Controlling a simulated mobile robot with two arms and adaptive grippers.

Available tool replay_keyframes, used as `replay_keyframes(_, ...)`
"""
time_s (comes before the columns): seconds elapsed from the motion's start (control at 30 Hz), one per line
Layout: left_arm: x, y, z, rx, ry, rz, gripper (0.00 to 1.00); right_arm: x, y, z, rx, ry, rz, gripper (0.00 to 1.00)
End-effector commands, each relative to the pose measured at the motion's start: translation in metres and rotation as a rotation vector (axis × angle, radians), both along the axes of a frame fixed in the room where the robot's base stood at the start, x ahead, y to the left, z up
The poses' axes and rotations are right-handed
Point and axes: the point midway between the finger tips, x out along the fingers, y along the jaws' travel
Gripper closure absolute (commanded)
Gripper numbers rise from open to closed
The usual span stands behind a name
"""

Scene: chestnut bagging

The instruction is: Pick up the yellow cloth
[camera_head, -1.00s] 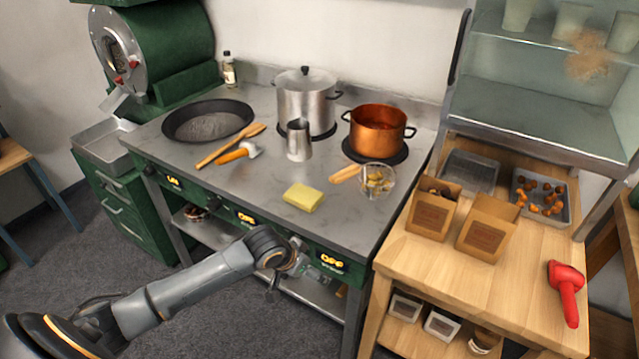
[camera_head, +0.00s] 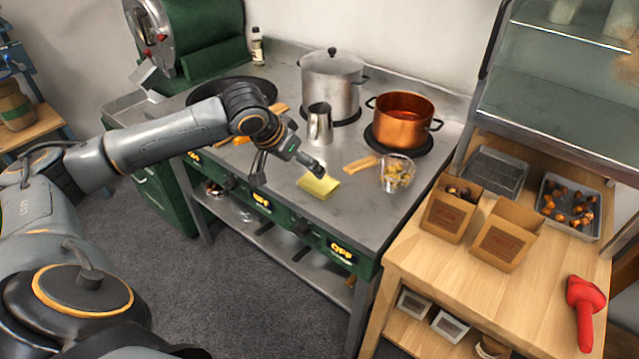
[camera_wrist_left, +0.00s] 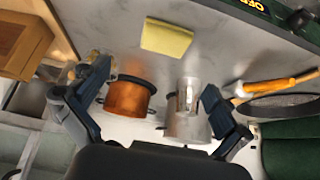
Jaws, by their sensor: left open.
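The yellow cloth (camera_head: 318,186) is a small folded block lying flat on the grey stove top near its front edge. It also shows in the left wrist view (camera_wrist_left: 166,38), beyond the open fingers and apart from them. My left gripper (camera_head: 288,172) is open and empty, above the stove's front edge, just left of the cloth. One finger appears close over the cloth's far corner in the head view; I cannot tell whether it touches. In the left wrist view the two fingers (camera_wrist_left: 150,95) are spread wide. My right gripper is not in view.
A metal pitcher (camera_head: 320,124), a steel pot (camera_head: 332,82) and a copper pot (camera_head: 401,120) stand behind the cloth. My left arm partly hides the dark pan (camera_head: 262,88) and the orange-handled tool. Boxes stand on the wooden table (camera_head: 440,270).

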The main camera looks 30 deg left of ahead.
Motion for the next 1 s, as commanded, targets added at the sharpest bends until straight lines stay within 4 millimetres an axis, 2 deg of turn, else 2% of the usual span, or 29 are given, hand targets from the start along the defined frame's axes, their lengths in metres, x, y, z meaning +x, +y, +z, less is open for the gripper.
replay_keyframes(0.07,0.002,0.006,0.003,-0.006,-0.003,0.018,0.00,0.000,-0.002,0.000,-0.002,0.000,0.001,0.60)
replay_keyframes(0.13,0.006,0.006,-0.002,-0.011,-0.002,0.022,0.00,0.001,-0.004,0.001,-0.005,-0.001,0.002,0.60)
replay_keyframes(0.4,0.034,0.003,-0.046,-0.010,-0.001,0.020,0.00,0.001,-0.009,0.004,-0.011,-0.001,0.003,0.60)
replay_keyframes(0.77,0.052,0.003,-0.075,-0.008,-0.002,0.020,0.00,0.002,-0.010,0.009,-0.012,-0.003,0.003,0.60)
replay_keyframes(1.0,0.070,0.004,-0.104,-0.008,-0.003,0.020,0.00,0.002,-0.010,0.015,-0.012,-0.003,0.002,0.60)
